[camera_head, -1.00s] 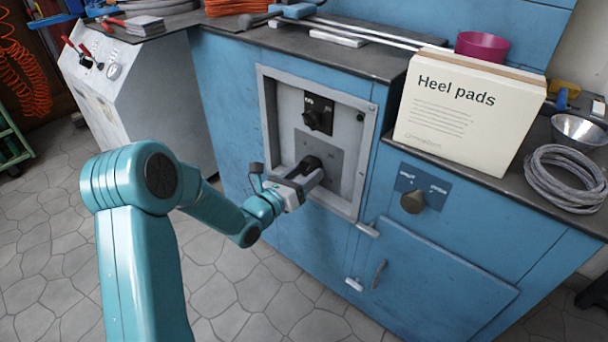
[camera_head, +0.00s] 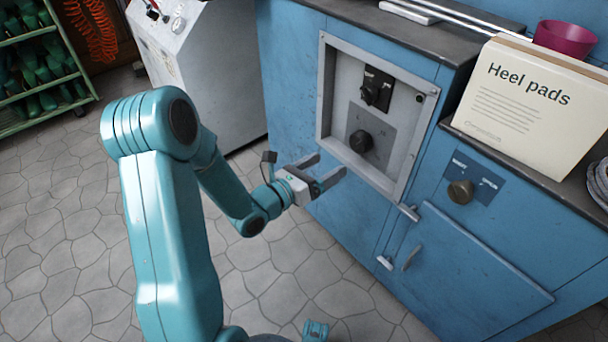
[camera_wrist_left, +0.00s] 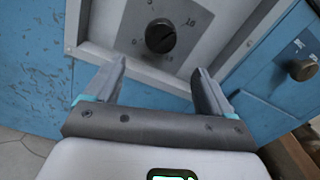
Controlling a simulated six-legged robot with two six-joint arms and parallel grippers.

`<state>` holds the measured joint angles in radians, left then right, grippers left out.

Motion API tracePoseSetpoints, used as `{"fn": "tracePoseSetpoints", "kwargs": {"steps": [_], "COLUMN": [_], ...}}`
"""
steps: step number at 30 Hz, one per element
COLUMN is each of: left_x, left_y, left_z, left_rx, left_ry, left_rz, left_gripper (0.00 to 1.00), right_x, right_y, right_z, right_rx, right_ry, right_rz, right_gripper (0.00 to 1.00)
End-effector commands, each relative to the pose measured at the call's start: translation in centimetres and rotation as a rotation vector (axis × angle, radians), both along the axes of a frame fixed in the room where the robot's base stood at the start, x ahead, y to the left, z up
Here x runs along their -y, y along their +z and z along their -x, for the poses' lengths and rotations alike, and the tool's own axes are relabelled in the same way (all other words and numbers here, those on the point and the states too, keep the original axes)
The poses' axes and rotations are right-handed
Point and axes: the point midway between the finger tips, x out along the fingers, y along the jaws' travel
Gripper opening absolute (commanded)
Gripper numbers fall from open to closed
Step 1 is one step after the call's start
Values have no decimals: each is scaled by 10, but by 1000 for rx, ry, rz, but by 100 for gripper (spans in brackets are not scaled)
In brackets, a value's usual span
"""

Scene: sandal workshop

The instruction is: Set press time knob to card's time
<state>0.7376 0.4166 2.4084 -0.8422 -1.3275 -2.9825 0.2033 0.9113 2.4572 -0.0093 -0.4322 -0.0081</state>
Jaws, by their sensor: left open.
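The black round press time knob (camera_head: 361,141) sits on a grey plate in a recessed panel of the blue cabinet. In the left wrist view the knob (camera_wrist_left: 160,37) has a dial scale around it, with a readable 10 at its right; its exact setting is unclear. My left gripper (camera_head: 330,165) is open and empty, below and in front of the knob, apart from it. In the left wrist view the open fingers (camera_wrist_left: 158,72) lie below the knob. No card with a readable time shows.
A black switch (camera_head: 377,90) sits above the knob inside the raised panel frame (camera_head: 322,95). A second knob (camera_head: 461,191) is on the cabinet front at right, above a door (camera_head: 470,265). A Heel pads box (camera_head: 525,110) stands on top. The tiled floor at left is clear.

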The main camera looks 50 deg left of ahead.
Motion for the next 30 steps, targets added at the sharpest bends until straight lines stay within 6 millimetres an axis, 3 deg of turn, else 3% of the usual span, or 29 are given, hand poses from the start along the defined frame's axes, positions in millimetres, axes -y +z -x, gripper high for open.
{"fn": "tracePoseSetpoints", "kwargs": {"steps": [3,9,23,26,30], "left_x": [-4,-5,-5,-5,-4], "left_y": [0,-1,0,1,1], "left_z": [29,57,64,66,73], "left_rx": [-4,-1,-3,-19,-74], "left_ry": [5,2,-1,-6,-18], "left_rz": [1,0,17,135,527], "left_gripper": [83,83,86,86,86], "right_x": [0,0,0,-1,-4], "right_y": [3,-2,0,8,30], "right_z": [2,0,-1,2,9], "right_rx": [-8,-1,3,-4,-27], "right_ry": [1,-1,-1,3,13], "right_rz": [-2,0,1,-1,-6], "right_gripper": [43,43,43,43,43]}}
